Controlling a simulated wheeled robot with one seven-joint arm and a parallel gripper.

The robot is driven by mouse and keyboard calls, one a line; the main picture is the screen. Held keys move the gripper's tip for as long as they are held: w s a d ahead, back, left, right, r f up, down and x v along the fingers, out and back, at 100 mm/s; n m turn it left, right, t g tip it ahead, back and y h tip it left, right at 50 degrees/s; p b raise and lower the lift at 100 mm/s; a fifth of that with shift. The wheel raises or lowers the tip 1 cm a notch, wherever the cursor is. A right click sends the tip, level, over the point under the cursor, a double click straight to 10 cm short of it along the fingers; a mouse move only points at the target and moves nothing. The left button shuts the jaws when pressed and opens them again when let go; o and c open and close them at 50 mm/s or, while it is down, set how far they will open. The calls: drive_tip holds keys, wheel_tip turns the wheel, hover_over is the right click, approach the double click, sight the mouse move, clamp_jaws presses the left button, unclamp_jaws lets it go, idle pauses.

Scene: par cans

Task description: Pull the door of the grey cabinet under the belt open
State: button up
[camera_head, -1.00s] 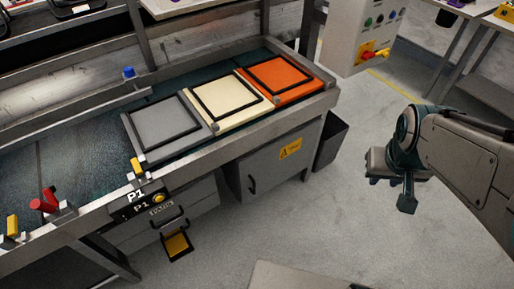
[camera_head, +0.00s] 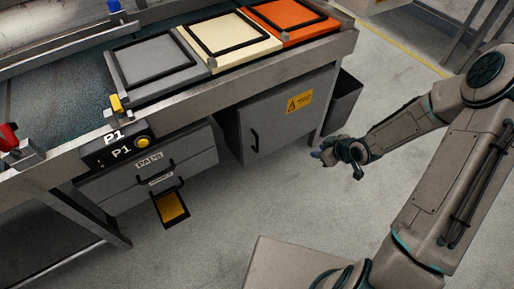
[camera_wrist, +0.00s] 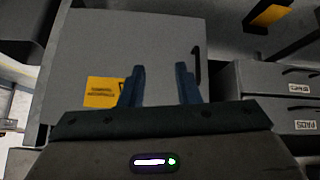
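The grey cabinet (camera_head: 275,120) stands under the belt (camera_head: 60,98), and its door looks shut. The door carries a yellow warning label (camera_head: 299,101) and a dark upright handle (camera_head: 254,140) near its left edge. My gripper (camera_head: 322,155) is in front of the cabinet, to the right of the handle and apart from it. In the wrist view the picture is upside down; my gripper (camera_wrist: 162,84) is open and empty, its two fingers pointing at the door (camera_wrist: 130,45). The handle (camera_wrist: 197,66) shows just right of the right finger there.
Drawers (camera_head: 150,175) with labels stand left of the cabinet; a yellow-lined lower tray (camera_head: 171,207) sticks out below. A dark bin (camera_head: 342,103) stands right of the cabinet. Grey, cream and orange panels lie on the belt. The floor (camera_head: 225,220) before the cabinet is clear.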

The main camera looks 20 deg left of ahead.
drive_tip(key=a+f+n+y+b, duration=0.1)
drive_tip(key=a+f+y+b, duration=0.35)
drive_tip(key=a+f, duration=0.35)
drive_tip(key=t+y+b, duration=0.4)
drive_tip(key=y+b, duration=0.1)
drive_tip(key=b, duration=0.2)
hover_over(257, 150)
drive_tip(key=shift+w+f+m, duration=0.2)
drive_tip(key=shift+f, duration=0.45)
drive_tip(key=shift+w+f+m, duration=0.2)
drive_tip(key=shift+f, duration=0.4)
clamp_jaws()
